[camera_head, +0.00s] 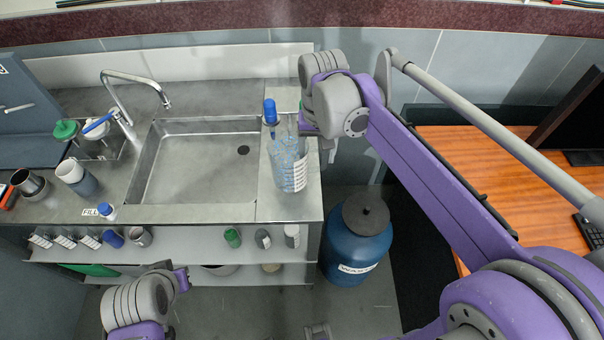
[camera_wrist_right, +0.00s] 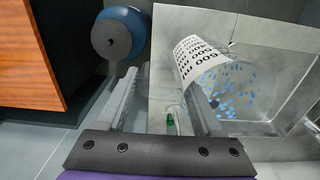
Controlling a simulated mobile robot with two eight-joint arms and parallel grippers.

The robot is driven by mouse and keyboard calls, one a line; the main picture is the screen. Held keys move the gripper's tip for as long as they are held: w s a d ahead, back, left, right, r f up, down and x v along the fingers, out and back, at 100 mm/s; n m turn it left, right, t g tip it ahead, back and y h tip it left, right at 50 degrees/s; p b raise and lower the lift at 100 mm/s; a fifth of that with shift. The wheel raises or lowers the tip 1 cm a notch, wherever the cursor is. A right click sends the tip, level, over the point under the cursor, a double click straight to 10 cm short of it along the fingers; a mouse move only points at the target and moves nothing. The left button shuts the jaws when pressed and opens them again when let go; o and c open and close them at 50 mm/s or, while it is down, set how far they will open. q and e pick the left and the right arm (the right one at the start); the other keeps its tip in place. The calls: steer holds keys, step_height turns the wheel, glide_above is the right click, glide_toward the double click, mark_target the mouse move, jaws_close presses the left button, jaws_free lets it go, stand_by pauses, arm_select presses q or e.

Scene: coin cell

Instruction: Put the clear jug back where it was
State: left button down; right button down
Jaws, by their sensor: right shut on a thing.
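The clear jug (camera_head: 289,172), with white printed volume marks and blue specks, is upright over the narrow counter strip right of the sink. Whether its base touches the counter is hard to tell. My right gripper (camera_head: 306,128) is at the jug's upper right side and shut on it. In the right wrist view the jug (camera_wrist_right: 228,88) shows beside the right-hand finger of the gripper (camera_wrist_right: 163,100); the exact grip on it is hidden. My left gripper (camera_head: 181,279) is low at the left, away from the jug, and its jaws are too small to read.
The empty sink (camera_head: 200,170) lies left of the jug. A blue-capped bottle (camera_head: 270,115) stands just behind it. A blue waste drum (camera_head: 357,240) stands on the floor to the right. Cups and a tap are on the left counter; small bottles line the lower shelf.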

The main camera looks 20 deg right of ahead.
step_height(320, 180, down, 7)
steer(key=shift+f, duration=0.15)
stand_by(0.4)
steer(key=shift+f, duration=0.15)
steer(key=shift+c, duration=0.2)
jaws_free()
